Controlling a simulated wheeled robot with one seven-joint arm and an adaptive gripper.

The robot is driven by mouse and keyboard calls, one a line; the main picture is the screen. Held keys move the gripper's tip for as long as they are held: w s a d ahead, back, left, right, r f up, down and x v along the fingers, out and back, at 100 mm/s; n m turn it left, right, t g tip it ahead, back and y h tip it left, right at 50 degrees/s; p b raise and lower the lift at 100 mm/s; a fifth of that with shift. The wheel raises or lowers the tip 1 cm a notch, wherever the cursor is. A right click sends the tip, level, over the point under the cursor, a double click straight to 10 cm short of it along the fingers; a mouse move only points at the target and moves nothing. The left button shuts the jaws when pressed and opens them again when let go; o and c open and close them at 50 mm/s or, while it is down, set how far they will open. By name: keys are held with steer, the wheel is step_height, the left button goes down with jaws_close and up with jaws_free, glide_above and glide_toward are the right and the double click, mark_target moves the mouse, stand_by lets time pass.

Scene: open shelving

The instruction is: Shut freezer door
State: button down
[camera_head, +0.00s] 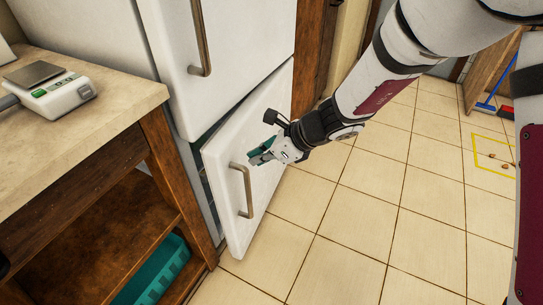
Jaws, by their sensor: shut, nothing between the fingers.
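The freezer door (263,178) is the lower white door of a tall white fridge (232,45). It stands ajar, with a dark gap along its left and top edges. A metal bar handle (242,190) is on its left part. My gripper (257,156) is shut and empty, with teal fingers, in front of the door's outer face, up and right of the handle. I cannot tell whether the fingertips touch the door. The freezer's inside is mostly hidden.
A wooden counter (110,75) with a scale (52,90) stands at the left, close to the door's handle side. A teal crate (155,270) is on its lower shelf. A broom (490,103) and dustpan are farther back.

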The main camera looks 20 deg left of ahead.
mark_target(230, 161)
steer(key=shift+a+f+b, duration=0.15)
steer(key=shift+a+b, duration=0.15)
steer(key=shift+a, duration=1.9)
